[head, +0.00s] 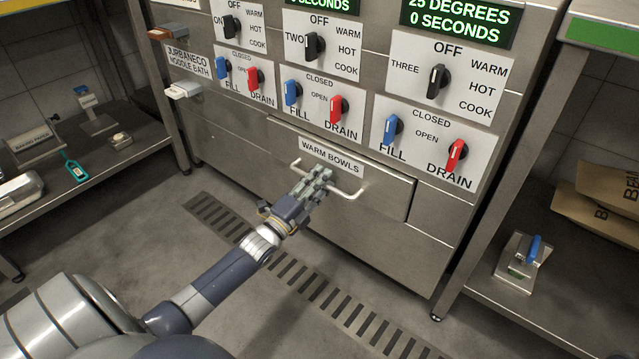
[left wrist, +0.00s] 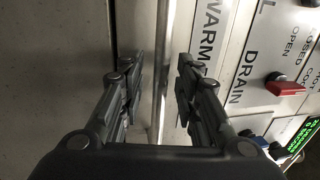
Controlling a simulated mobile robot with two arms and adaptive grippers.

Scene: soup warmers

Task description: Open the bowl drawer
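The bowl drawer (head: 390,191) is a steel front labelled "WARM BOWLS" (head: 331,155) low on the soup warmer. It looks flush or nearly flush with the cabinet. Its pale bar handle (head: 348,194) runs below the label. My left gripper (head: 318,178) is at the handle's middle and hides part of it. In the left wrist view, the two fingers of the left gripper (left wrist: 157,88) are apart, with the handle bar (left wrist: 160,70) seen between them and gaps on both sides. Contact with the bar cannot be told. My right gripper is not in view.
Blue and red valve levers and black knobs (head: 438,81) sit on the panels above the drawer. A floor grate (head: 300,283) lies in front of the cabinet. Steel shelves stand left and right, the right one holding a blue-handled tool (head: 533,248). Floor before the drawer is otherwise clear.

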